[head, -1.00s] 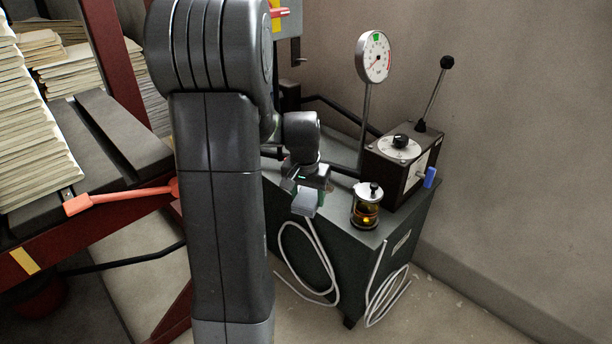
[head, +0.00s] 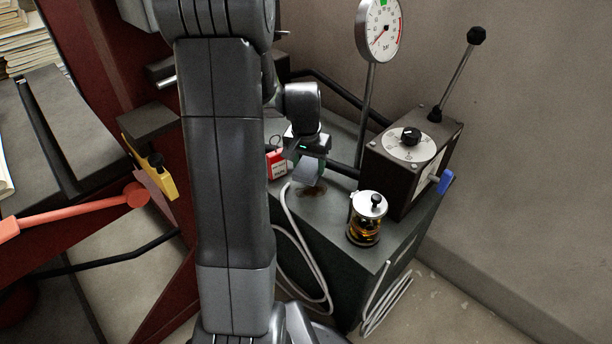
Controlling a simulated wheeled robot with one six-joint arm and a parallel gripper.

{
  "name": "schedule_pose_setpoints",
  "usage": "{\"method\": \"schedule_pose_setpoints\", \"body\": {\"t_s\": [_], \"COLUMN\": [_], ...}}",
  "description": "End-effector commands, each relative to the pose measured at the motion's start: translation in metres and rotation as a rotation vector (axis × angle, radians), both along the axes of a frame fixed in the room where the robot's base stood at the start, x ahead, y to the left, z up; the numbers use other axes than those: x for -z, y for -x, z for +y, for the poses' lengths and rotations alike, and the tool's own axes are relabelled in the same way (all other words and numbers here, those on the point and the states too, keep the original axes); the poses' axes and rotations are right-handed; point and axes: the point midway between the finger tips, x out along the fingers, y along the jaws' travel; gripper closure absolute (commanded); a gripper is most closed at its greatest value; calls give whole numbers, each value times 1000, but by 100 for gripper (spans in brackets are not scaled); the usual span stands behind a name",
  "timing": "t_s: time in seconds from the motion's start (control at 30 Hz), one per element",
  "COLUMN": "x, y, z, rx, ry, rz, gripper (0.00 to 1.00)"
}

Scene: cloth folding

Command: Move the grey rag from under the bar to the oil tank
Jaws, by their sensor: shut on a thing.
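My gripper (head: 306,166) is shut on the grey rag (head: 309,173), a small pale grey piece of cloth between its jaws. The oil tank (head: 340,212) is a dark green cabinet on the right. The gripper and rag are over the left part of its top, close above a brown stain (head: 311,193). I cannot tell whether the rag touches the top. My large arm link covers the tank's left side. The bar is not clearly identifiable.
On the tank stand a glass oil cup (head: 366,218), a black control box (head: 409,167) with a lever (head: 457,75), and a pressure gauge (head: 379,30). A red tag or lock (head: 277,164) is left of the gripper. A red-handled lever (head: 85,208) is at left.

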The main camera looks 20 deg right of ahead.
Motion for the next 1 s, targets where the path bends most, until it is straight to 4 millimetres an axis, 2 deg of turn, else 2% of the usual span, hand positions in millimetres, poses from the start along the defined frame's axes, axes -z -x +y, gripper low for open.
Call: {"method": "schedule_pose_setpoints", "body": {"t_s": [0.17,0.4,0.77,0.8,0.9,1.0], "x": [15,46,49,49,48,48], "y": [0,0,0,0,0,0], "z": [0,0,0,0,0,0], "rx": [0,0,0,0,0,0], "ry": [0,-1,0,1,1,0], "rz": [1,2,0,-1,-1,0], "gripper": [67,67,67,41,23,23]}}
